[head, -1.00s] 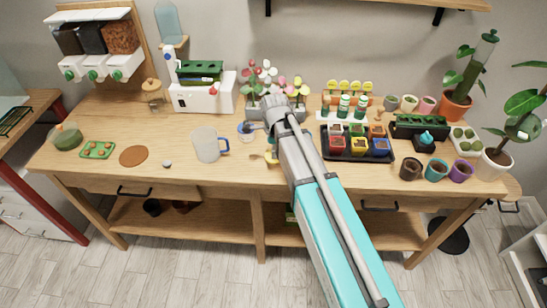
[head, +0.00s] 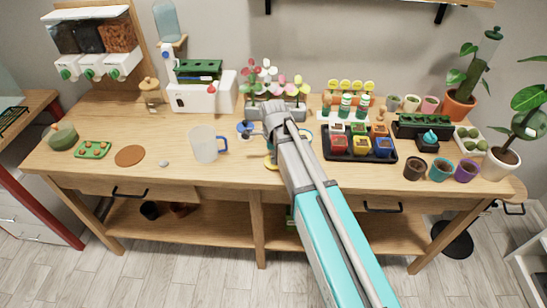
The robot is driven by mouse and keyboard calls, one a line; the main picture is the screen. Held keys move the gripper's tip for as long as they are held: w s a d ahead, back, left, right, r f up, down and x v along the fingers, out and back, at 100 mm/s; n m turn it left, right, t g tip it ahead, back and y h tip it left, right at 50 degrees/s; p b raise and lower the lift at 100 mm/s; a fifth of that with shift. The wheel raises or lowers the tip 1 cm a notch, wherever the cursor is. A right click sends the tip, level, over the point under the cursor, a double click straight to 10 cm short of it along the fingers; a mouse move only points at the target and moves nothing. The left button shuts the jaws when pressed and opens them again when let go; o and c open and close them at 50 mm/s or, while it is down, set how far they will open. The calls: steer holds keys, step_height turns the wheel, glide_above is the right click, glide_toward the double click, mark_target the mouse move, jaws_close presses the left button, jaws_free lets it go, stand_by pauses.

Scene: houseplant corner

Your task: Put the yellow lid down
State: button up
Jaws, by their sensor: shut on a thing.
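The yellow lid (head: 270,164) shows as a small yellow piece just left of my forearm, near the front of the wooden bench. My gripper (head: 272,152) points down there and is shut on the lid. The forearm hides most of the gripper and part of the lid. I cannot tell whether the lid touches the bench top.
A clear mug with a blue handle (head: 204,144) stands left of the gripper. A small blue item (head: 244,129) is close behind it. A black tray of coloured pots (head: 359,155) lies to the right. Bare bench top (head: 235,172) shows between mug and lid.

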steer(key=shift+f, duration=0.2)
steer(key=o, duration=0.9)
steer(key=shift+r, duration=0.2)
step_height(320, 180, up, 12)
steer(key=p, duration=1.2)
steer(key=shift+d, duration=0.1)
stand_by(0.5)
